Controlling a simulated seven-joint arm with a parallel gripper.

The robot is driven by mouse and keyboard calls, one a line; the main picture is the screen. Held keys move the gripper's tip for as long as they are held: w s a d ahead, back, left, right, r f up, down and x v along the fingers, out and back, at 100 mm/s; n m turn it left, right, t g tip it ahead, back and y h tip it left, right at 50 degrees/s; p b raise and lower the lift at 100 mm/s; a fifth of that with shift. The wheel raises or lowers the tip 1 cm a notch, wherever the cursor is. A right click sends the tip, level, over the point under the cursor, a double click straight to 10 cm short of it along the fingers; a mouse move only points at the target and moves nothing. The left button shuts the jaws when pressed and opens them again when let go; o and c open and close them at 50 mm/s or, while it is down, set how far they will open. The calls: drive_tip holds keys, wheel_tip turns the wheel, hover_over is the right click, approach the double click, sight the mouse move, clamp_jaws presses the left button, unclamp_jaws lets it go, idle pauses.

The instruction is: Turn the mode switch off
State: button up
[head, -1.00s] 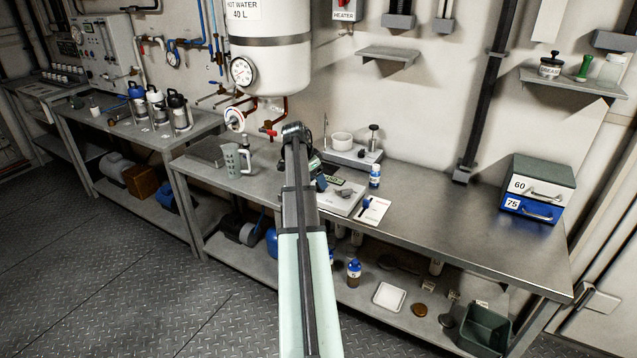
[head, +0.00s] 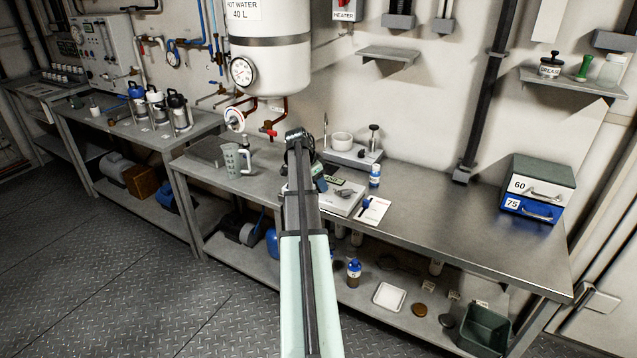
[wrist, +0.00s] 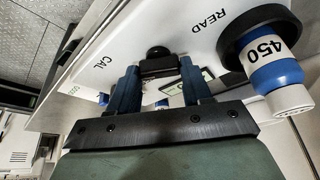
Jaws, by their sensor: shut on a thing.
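The white instrument (head: 341,199) lies on the bench, partly behind my arm in the head view. In the wrist view its white panel (wrist: 185,38) carries the words CAL and READ. A black switch knob (wrist: 158,55), which looks like the mode switch, stands between those words. My gripper (wrist: 159,80) has its two dark blue fingers at either side of this knob and is shut on it. The contact itself is partly hidden. In the head view my gripper (head: 319,180) is mostly hidden behind my arm. I see no OFF mark.
A blue and white piece labelled 450 (wrist: 275,70) sits in a black ring close right of my fingers. A grey jug (head: 234,160) stands left.

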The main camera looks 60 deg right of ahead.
drive_tip(key=c, duration=0.3)
drive_tip(key=shift+c, duration=0.2)
drive_tip(key=shift+n, duration=0.3)
drive_tip(key=n+t, duration=0.1)
drive_tip(key=n, duration=0.1)
drive_tip(key=n+t, duration=0.1)
drive_tip(key=n, duration=0.2)
drive_tip(key=shift+s+h, duration=0.2)
drive_tip(key=shift+h, duration=0.1)
drive_tip(key=n+t, duration=0.1)
drive_tip(key=n, duration=0.2)
drive_tip(key=n+t, duration=0.1)
drive_tip(key=n, duration=0.2)
drive_tip(key=shift+s+d+n+t, duration=0.1)
drive_tip(key=shift+s+n+t, duration=0.05)
drive_tip(key=shift+n+t, duration=0.15)
drive_tip(key=n+y, duration=0.1)
drive_tip(key=n, duration=0.2)
drive_tip(key=n+t+y, duration=0.1)
drive_tip(key=n, duration=0.2)
drive_tip(key=shift+d+t+y, duration=0.2)
drive_tip(key=shift+t+y, duration=0.1)
drive_tip(key=n+y, duration=0.1)
drive_tip(key=n, duration=0.2)
drive_tip(key=n+y, duration=0.1)
drive_tip(key=n, duration=0.1)
drive_tip(key=shift+n+t, duration=0.3)
drive_tip(key=shift+n, duration=0.1)
